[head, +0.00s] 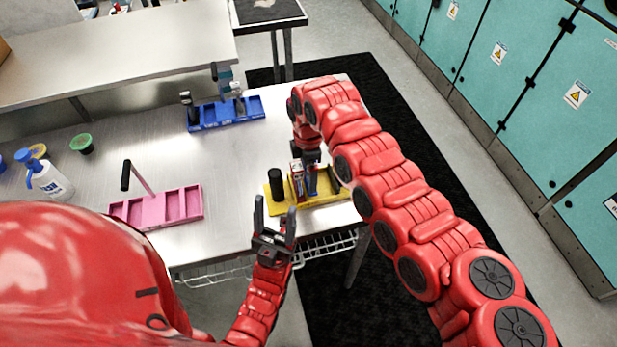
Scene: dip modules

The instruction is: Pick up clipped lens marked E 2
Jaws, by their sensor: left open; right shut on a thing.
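My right gripper (305,160) is at the yellow tray (332,184), pointing down and shut on a small slim item (311,181) standing at the tray. A red and white item (296,178) is close beside it; the gripper partly covers both. No E 2 mark is readable at this size, so I cannot tell whether the held item is the clipped lens. My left gripper (275,210) is open and empty, its two dark fingers apart, in front of the table's near edge and just below the yellow tray in the picture.
A black cylinder (276,183) stands at the yellow tray's left end. A pink tray (182,206) with a black-handled tool (127,175) and a blue tray (225,121) with upright items share the metal table. The table's middle (215,162) is clear.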

